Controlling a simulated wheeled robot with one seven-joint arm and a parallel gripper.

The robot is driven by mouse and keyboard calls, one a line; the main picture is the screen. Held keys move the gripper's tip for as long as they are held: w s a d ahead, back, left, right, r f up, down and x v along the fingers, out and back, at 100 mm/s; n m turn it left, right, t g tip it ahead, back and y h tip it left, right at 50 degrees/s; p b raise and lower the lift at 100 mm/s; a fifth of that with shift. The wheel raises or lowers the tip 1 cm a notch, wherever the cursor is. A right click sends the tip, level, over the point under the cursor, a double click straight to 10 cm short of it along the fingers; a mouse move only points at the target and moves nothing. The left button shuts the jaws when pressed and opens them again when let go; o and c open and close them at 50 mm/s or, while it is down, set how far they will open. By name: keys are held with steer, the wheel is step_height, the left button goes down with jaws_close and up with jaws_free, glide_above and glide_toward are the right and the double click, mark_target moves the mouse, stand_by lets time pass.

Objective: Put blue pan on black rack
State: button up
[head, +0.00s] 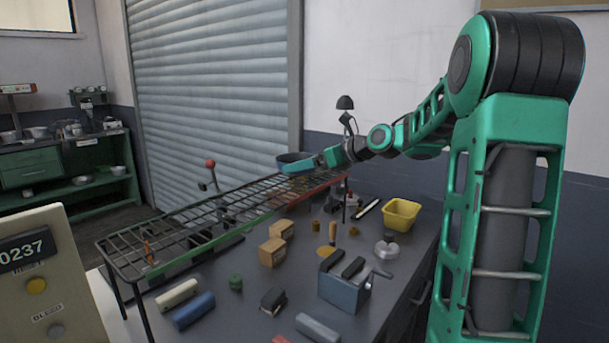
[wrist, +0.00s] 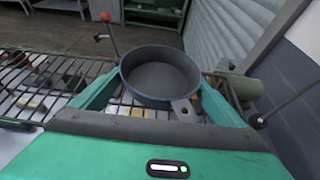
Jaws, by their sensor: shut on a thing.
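The blue pan (head: 292,157) is at the far end of the black rack (head: 195,215) in the head view. In the wrist view the round pan (wrist: 160,74) is level, with a dark inside and a short handle pointing toward me. My gripper (head: 297,167) is shut on the pan; its teal fingers (wrist: 161,82) lie along both sides of it. The wire grid of the rack (wrist: 120,104) shows beneath and beside the pan. I cannot tell whether the pan touches the wires. The pan looks empty.
The rack's near part is largely bare, with an orange item (head: 149,253) at its near end. A red-knobbed lever (head: 210,164) rises behind the rack. A vise (head: 346,285), small boxes (head: 272,252) and a yellow bin (head: 402,213) crowd the tabletop.

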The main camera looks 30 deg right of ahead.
steer(key=shift+f, duration=1.35)
steer(key=o, duration=1)
steer(key=shift+f, duration=0.1)
steer(key=v, duration=1.2)
